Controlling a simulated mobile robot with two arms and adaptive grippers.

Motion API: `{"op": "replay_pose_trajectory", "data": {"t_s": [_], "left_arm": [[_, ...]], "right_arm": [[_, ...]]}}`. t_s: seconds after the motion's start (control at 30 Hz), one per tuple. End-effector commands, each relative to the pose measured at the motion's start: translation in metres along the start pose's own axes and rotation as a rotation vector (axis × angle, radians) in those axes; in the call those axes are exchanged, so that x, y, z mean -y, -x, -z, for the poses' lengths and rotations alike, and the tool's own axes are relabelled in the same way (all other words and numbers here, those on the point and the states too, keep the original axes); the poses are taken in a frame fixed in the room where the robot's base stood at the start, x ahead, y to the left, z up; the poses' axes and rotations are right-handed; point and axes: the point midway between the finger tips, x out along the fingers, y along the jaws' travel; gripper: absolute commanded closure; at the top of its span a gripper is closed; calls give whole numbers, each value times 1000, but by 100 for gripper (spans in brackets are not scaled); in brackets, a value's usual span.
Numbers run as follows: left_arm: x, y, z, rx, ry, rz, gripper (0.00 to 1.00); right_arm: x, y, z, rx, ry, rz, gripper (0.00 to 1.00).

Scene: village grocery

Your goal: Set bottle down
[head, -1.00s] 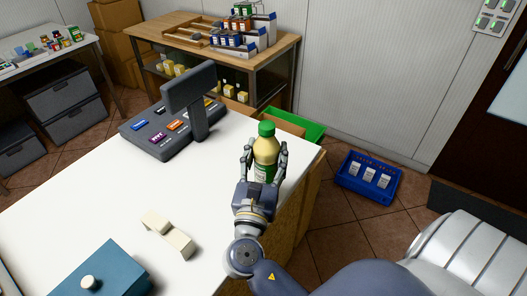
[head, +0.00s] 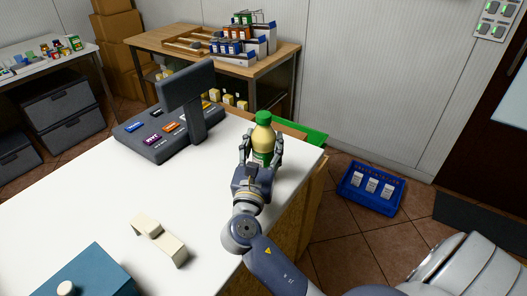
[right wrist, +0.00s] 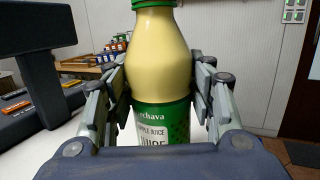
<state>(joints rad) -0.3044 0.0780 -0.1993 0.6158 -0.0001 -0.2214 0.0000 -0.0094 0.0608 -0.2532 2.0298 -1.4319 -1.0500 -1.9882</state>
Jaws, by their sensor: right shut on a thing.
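The bottle (head: 263,138) holds pale yellow apple juice and has a green cap and a green and white label. It is upright at the far right end of the white counter (head: 120,205). My right gripper (head: 260,155) is shut on it, with fingers on both sides. In the right wrist view the bottle (right wrist: 160,70) stands between the fingers, its label facing me. Its base is hidden by the gripper, so I cannot tell whether it touches the counter. My left gripper is not in view.
A dark cash register (head: 165,130) stands left of the bottle. A cream block-like object (head: 160,240) and a blue box (head: 95,275) are nearer on the counter. A blue crate (head: 370,188) is on the floor to the right. The counter's middle is clear.

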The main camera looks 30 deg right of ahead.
Motion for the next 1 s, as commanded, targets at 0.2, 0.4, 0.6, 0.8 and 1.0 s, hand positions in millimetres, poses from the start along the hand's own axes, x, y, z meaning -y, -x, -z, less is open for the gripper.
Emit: {"op": "replay_pose_trajectory", "data": {"t_s": [0.2, 0.4, 0.6, 0.8, 1.0], "left_arm": [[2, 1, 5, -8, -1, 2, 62], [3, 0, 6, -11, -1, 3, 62], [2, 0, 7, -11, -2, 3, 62], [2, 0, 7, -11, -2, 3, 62], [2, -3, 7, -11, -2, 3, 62]], "right_arm": [[0, 0, -3, 5, -2, 0, 92], [0, 0, 2, 1, -1, 1, 43], [0, 0, 2, 1, 0, 0, 30], [0, 0, 1, 1, -1, 0, 30], [-1, 17, 2, -3, -1, -3, 30]]}}
